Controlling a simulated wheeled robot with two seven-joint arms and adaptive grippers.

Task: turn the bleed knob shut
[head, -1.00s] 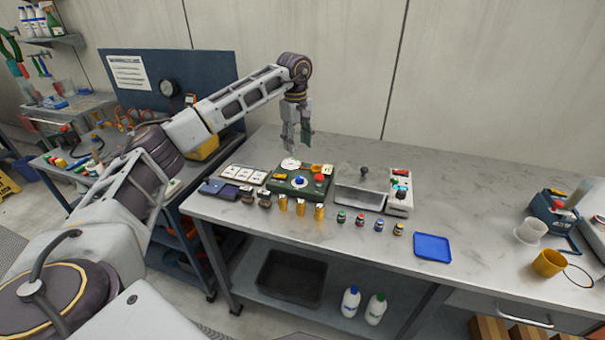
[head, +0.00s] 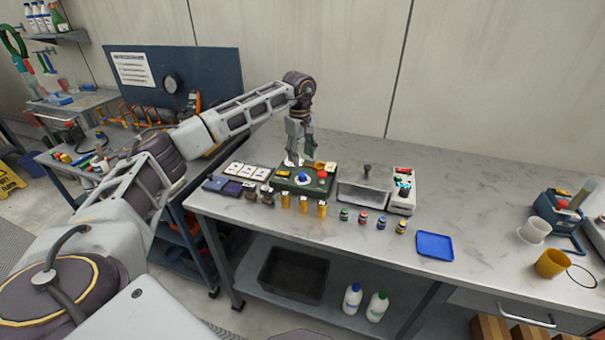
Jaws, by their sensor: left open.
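A green panel box (head: 292,187) stands on the grey marble-look bench. It carries a blue knob (head: 303,176) on a pale disc, a red knob (head: 322,174) and a yellow piece (head: 284,173). I cannot tell from any marking which one is the bleed knob. My left gripper (head: 299,158) points down with its fingers apart and empty, over the back part of the box behind the blue knob. It partly hides a white round part there. I cannot tell whether it touches anything. My right gripper is not in view.
Several yellow cylinders (head: 303,204) and small capped bottles (head: 363,217) stand in front of the box. A grey metal tray (head: 362,196) and a white switch unit (head: 402,202) are to its right. A blue tray (head: 434,246) lies farther right.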

